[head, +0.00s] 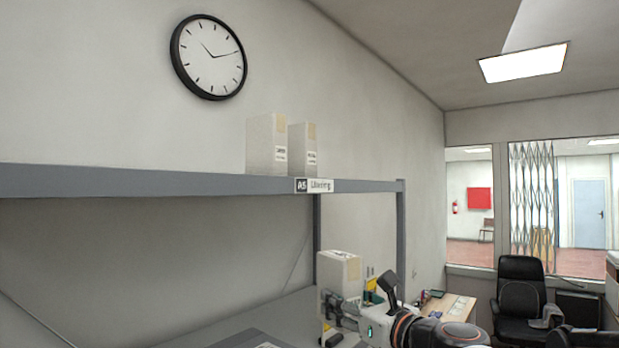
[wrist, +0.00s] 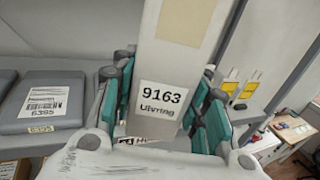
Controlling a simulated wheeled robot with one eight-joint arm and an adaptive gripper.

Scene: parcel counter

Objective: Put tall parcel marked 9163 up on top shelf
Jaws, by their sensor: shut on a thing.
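The tall parcel marked 9163 (wrist: 178,55) is a pale box with a white label reading 9163 Ulvring. In the wrist view it stands between the teal pads of my gripper (wrist: 165,115), which is shut on it. In the head view the held parcel (head: 341,272) is below the level of the top shelf and near its right post, with my gripper (head: 340,310) at its lower part. The top shelf (head: 150,182) is a grey board with a front tag reading A5 Ulvring. Its surface is hidden from this low angle.
Two pale parcels, a wider one (head: 266,145) and a narrower one (head: 303,150), stand on the top shelf towards its right end. The shelf left of them looks clear. A grey flat parcel marked 6395 (wrist: 42,100) lies left of my gripper. A shelf post (head: 400,225) stands close by.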

